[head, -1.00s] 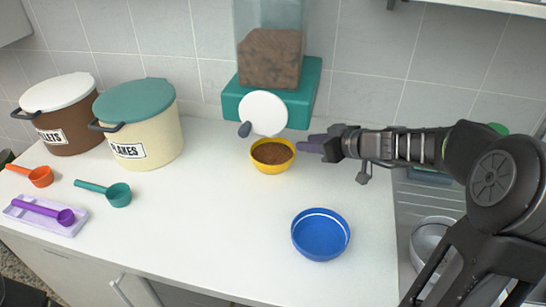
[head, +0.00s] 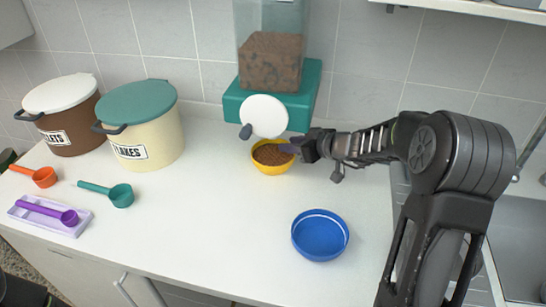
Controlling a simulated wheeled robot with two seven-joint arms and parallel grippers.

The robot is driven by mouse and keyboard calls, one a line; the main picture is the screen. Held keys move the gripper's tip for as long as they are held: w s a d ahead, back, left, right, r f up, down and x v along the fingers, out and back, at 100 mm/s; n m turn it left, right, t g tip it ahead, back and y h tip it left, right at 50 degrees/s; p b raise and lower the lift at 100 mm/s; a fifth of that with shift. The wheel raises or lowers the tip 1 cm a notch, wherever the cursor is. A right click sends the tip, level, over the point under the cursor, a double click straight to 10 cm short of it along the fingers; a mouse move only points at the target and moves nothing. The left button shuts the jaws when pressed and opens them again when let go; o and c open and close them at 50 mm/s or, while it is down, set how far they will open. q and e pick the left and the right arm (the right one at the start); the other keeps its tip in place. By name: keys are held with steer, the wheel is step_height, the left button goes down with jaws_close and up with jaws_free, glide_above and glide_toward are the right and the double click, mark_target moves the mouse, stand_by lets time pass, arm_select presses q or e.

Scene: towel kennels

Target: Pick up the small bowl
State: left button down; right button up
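The small yellow bowl (head: 270,170) stands upright on the white counter below the food dispenser and holds brown kibble. My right gripper (head: 290,148) reaches in from the right, its fingers at the bowl's right rim. The fingertips overlap the rim in the picture, and I cannot tell whether they are open or shut on it. A larger blue bowl (head: 320,236) stands empty nearer the front of the counter. My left gripper is not in view.
The teal dispenser (head: 235,105) stands behind the yellow bowl. Two lidded bins, brown (head: 72,132) and cream (head: 160,135), stand at the back left. The counter's middle (head: 210,220) is clear.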

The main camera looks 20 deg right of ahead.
steer(key=shift+w+f, duration=0.1)
steer(key=shift+w, duration=0.05)
steer(key=shift+c, duration=0.2)
stand_by(0.3)
jaws_close()
stand_by(0.4)
